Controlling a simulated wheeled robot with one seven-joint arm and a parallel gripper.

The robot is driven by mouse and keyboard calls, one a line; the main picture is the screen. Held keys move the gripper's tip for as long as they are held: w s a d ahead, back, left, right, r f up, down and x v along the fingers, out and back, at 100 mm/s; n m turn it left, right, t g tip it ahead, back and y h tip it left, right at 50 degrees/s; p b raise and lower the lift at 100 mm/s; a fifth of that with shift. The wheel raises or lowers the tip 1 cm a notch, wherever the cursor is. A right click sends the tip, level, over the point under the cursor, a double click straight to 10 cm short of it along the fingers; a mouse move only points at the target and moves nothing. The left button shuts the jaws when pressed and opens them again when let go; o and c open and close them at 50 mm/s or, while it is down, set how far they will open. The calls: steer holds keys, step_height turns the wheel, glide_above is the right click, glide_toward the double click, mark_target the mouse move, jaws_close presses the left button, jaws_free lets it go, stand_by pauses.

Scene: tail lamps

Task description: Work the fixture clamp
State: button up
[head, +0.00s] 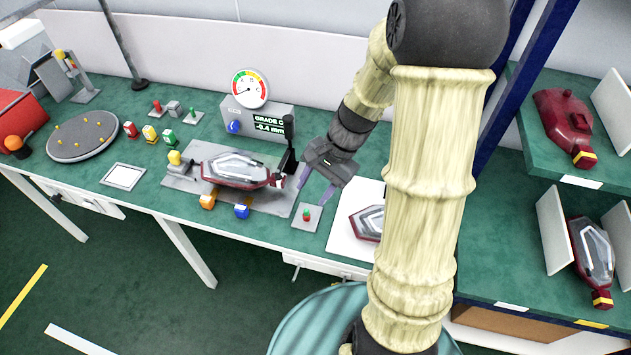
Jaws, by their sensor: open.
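The fixture plate (180,184) is grey and lies on the green bench, with a red and clear tail lamp (236,169) lying on it. The fixture clamp (289,142) stands at the plate's right end. Its black lever with a thick knob points up, and its lower part is near the lamp's right tip. My gripper (315,187) is open and empty, just right of the clamp and lower in the picture. Its fingers point down toward the bench, apart from the lever. Whether the clamp presses on the lamp is too small to tell.
A gauge box (256,118) with a dial and a display reading "GRADE C" stands behind the fixture. A small plate with a red button (306,216) lies below my gripper. Another lamp (367,223) lies on a white sheet, partly behind my arm. Shelves (560,190) with lamps stand at right.

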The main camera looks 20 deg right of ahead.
steer(key=shift+s, duration=0.1)
stand_by(0.5)
steer(key=s+r+n+t+h+p, duration=0.3)
steer(key=s+r+n+h+p, duration=0.1)
steer(key=n, duration=0.6)
steer(key=shift+s+r+h, duration=0.6)
steer(key=shift+s+r, duration=0.45)
steer(key=shift+r, duration=0.65)
